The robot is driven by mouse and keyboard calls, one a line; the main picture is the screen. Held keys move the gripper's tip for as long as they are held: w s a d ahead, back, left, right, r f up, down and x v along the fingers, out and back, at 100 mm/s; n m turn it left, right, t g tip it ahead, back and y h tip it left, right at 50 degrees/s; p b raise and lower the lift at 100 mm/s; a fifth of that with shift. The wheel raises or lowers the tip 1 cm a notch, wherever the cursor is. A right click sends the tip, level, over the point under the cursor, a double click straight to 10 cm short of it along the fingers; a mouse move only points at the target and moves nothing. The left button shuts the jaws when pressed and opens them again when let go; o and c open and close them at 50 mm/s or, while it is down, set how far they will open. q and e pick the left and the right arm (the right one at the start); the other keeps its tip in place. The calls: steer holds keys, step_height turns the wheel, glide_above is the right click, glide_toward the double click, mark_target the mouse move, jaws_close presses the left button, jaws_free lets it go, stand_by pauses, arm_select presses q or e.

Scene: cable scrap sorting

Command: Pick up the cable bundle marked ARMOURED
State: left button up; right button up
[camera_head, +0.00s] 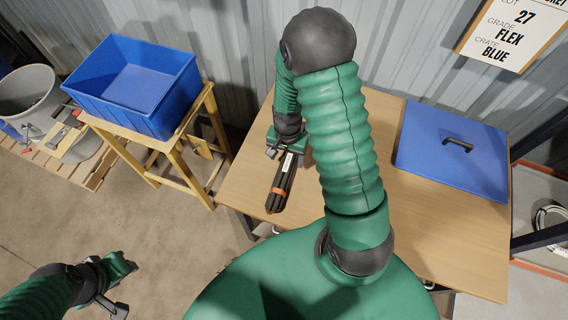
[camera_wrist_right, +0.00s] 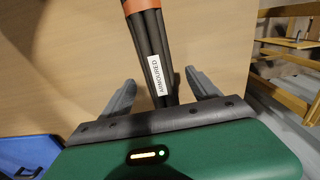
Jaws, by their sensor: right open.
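The cable bundle (camera_head: 283,186) is a sheaf of black cables with an orange band, lying on the wooden table. In the right wrist view the bundle (camera_wrist_right: 150,38) carries a white label (camera_wrist_right: 157,79) reading ARMOURED. My right gripper (camera_head: 279,150) is over the bundle's far end. In the right wrist view its open fingers (camera_wrist_right: 161,84) stand one on each side of the bundle, with gaps on both sides. The gripper body hides the bundle's near end there. My left gripper (camera_head: 116,290) is at the lower left, away from the table; its jaw opening is unclear.
A blue lid or panel with a black handle (camera_head: 453,165) lies on the table's right. A blue crate (camera_head: 128,85) sits on a yellow wooden stand at the left. A sign (camera_head: 508,35) reads 27, FLEX, BLUE. My right arm hides the table's middle.

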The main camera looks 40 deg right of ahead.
mark_target(287, 161)
steer(key=f, duration=0.4)
steer(key=shift+s+d, duration=0.25)
steer(key=shift+w+d+f, duration=0.1)
steer(key=shift+d+f, duration=0.1)
steer(key=shift+f, duration=0.2)
steer(key=shift+w+a, duration=0.15)
steer(key=shift+w, duration=0.05)
steer(key=shift+c, duration=1.3)
steer(key=shift+s+a+r, duration=0.1)
steer(key=shift+a+r, duration=0.05)
steer(key=shift+a, duration=0.1)
steer(key=c, duration=0.5)
steer(key=shift+d, duration=0.1)
jaws_close()
